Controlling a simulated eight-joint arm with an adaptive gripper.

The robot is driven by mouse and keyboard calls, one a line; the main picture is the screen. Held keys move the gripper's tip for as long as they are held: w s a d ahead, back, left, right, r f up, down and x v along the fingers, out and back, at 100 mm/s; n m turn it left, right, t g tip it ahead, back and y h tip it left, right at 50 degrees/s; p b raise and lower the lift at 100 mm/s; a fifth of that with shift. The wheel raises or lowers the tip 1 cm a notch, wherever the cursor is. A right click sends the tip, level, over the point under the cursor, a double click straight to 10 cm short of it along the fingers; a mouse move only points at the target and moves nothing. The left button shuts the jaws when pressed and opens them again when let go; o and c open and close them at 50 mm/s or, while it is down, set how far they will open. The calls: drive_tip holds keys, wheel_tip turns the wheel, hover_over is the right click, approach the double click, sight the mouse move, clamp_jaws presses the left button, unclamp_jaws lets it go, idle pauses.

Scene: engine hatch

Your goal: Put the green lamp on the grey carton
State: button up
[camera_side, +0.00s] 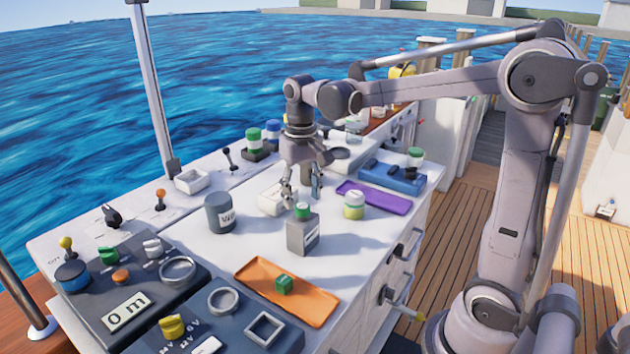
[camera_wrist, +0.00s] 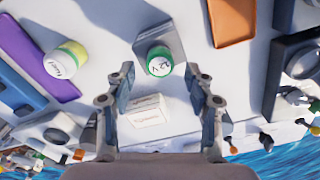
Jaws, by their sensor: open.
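The green lamp (camera_side: 303,210) has a round top marked 12 V, which faces the camera in the wrist view (camera_wrist: 159,61). It appears to stand upright on the grey carton (camera_side: 302,237), a dark grey box that also shows in the wrist view (camera_wrist: 162,33). My gripper (camera_side: 301,191) is open and empty just above and behind the lamp. In the wrist view the lamp lies apart from both fingers (camera_wrist: 159,72), around and just beyond the line of their tips. The lamp's underside is hidden in the wrist view.
A white box (camera_side: 273,199) stands behind the carton on the left. A grey canister (camera_side: 220,213) is further left. A yellow-and-white jar (camera_side: 354,206) and a purple tray (camera_side: 374,199) are right. An orange tray (camera_side: 308,303) with a green cube (camera_side: 284,285) lies in front.

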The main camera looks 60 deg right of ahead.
sight(302, 206)
wheel_tip(302, 206, up, 8)
drive_tip(key=r, duration=0.1)
drive_tip(key=s+a+f+n+t, duration=0.4)
drive_tip(key=s+a+f+t, duration=0.3)
drive_tip(key=s+f, duration=0.3)
drive_tip(key=shift+s+f+n, duration=0.3)
drive_tip(key=shift+f, duration=0.4)
